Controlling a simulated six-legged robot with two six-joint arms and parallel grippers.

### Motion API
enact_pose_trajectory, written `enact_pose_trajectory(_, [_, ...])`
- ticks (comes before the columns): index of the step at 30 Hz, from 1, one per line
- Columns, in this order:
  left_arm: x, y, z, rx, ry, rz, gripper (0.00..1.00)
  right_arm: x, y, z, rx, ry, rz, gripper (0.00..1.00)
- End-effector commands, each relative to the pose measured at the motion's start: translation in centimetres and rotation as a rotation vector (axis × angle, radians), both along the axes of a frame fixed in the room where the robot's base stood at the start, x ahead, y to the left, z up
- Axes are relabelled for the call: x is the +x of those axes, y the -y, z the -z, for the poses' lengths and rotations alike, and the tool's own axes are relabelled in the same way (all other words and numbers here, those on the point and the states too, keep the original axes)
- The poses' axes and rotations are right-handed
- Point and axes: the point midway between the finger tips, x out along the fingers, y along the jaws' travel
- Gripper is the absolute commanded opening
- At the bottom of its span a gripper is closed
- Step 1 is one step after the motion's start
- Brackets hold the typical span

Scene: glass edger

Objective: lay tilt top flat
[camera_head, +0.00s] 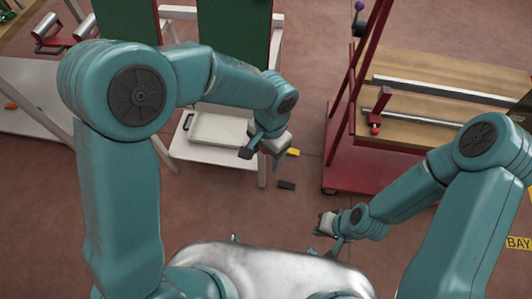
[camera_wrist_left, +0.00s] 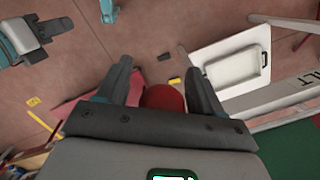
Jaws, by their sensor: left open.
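The tilt top stands steeply upright at the top of the head view, with dark green panels (camera_head: 233,32) on a white frame (camera_head: 277,45). In the left wrist view a green patch (camera_wrist_left: 290,145) and the white frame with lettering (camera_wrist_left: 270,98) show at the right. My left gripper (camera_head: 263,152) is open, in front of the frame's right side and apart from the green panels. Its two fingers (camera_wrist_left: 165,85) spread in the wrist view, with a rounded red thing (camera_wrist_left: 163,98) between them; I cannot tell whether they touch it. My right gripper (camera_head: 328,223) is low near my body, its jaws unclear.
A white tray (camera_head: 218,119) lies on the frame's low shelf. A red cart (camera_head: 345,165) with wooden shelves (camera_head: 440,68) and a metal bar stands at the right.

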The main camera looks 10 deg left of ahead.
Motion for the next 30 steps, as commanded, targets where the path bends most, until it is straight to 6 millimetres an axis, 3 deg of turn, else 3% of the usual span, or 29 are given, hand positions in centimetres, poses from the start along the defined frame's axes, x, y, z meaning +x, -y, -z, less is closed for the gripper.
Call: enact_pose_trajectory(30, [1.3, 0.5, -8.3, -0.001, 0.002, 0.0, 0.67, 0.0, 0.0, -6.5, 0.0, 0.0, 0.0, 0.0])
